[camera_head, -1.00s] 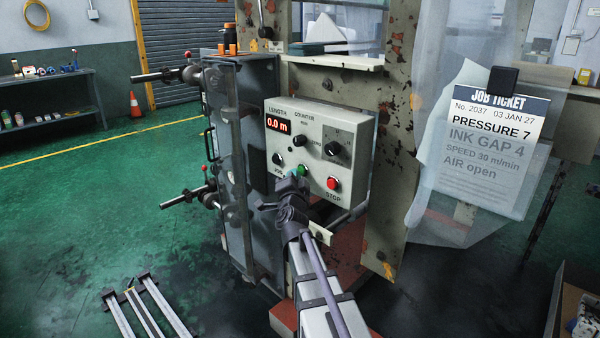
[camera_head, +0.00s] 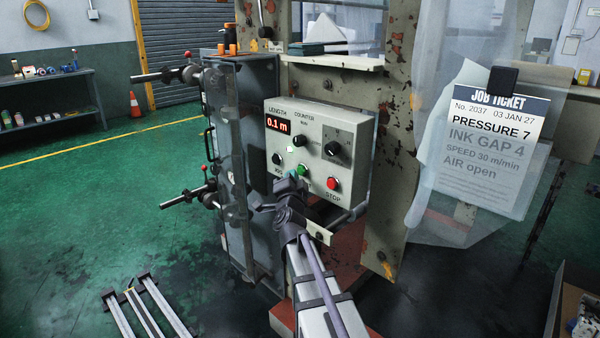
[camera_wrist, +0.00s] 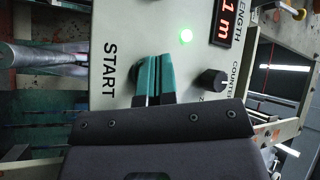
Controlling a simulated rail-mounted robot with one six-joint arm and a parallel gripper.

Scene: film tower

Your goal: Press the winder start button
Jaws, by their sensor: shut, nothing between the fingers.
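The control panel (camera_head: 318,152) is a pale grey box on the machine. Its green start button (camera_head: 302,170) shows just above and to the right of my gripper (camera_head: 291,184) in the head view. My gripper is shut and empty, close in front of the panel. In the wrist view its teal fingertips (camera_wrist: 153,62) lie together beside the START label (camera_wrist: 110,63) and hide the button; I cannot tell whether they touch. The red counter display (camera_head: 278,124) reads 0.1 m.
The red stop button (camera_head: 333,184) sits right of the start button. A black knob (camera_head: 277,158), another knob (camera_head: 303,141) and a dial (camera_head: 338,149) share the panel. A job ticket (camera_head: 488,150) hangs at right. Rods with red knobs (camera_head: 190,75) stick out at left.

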